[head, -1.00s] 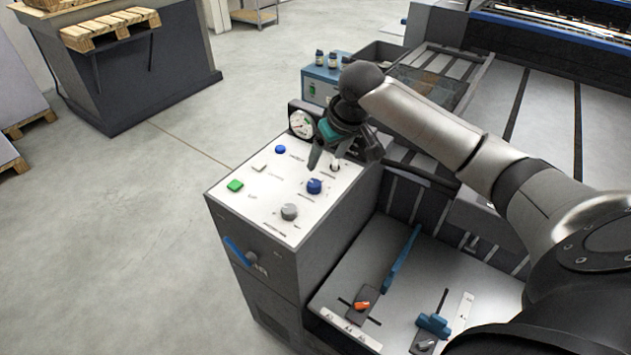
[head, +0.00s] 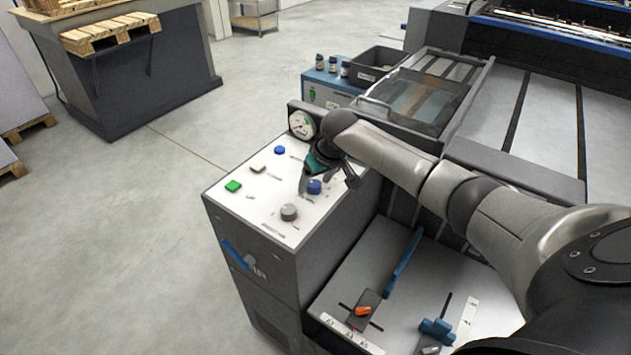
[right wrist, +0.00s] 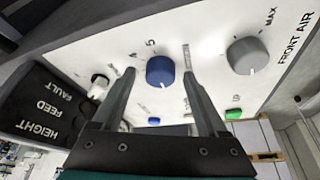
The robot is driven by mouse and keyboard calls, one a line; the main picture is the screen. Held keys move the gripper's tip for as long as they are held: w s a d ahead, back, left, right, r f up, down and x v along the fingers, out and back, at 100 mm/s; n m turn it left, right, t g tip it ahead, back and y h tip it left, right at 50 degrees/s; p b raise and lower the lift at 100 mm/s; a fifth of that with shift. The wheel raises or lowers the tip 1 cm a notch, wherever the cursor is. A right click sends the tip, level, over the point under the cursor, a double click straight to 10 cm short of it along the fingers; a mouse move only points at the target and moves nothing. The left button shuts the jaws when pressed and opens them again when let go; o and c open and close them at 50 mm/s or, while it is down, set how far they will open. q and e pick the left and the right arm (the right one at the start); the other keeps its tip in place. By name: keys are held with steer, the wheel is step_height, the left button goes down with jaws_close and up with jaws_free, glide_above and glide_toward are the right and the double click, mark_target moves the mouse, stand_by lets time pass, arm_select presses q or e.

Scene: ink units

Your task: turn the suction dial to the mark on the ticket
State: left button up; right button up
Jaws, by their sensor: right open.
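The panel has a blue dial (head: 314,187) with a pale pointer line; it also shows in the right wrist view (right wrist: 160,71), with a "5" printed by its scale. I take it for the suction dial, though its name is not readable. My right gripper (head: 328,182) is open just over it. In the right wrist view the two fingertips (right wrist: 159,73) stand on either side of the dial, with gaps visible; I cannot tell how far down around it they reach. My left gripper is not in view. I cannot make out a ticket.
A grey dial (head: 289,212) marked "FRONT AIR" sits beside the blue one. A green button (head: 233,186), a blue button (head: 280,150) and a gauge (head: 302,124) are on the panel. A lower tray with an orange-topped slider (head: 363,311) lies in front.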

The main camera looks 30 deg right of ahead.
jaws_close()
stand_by(0.5)
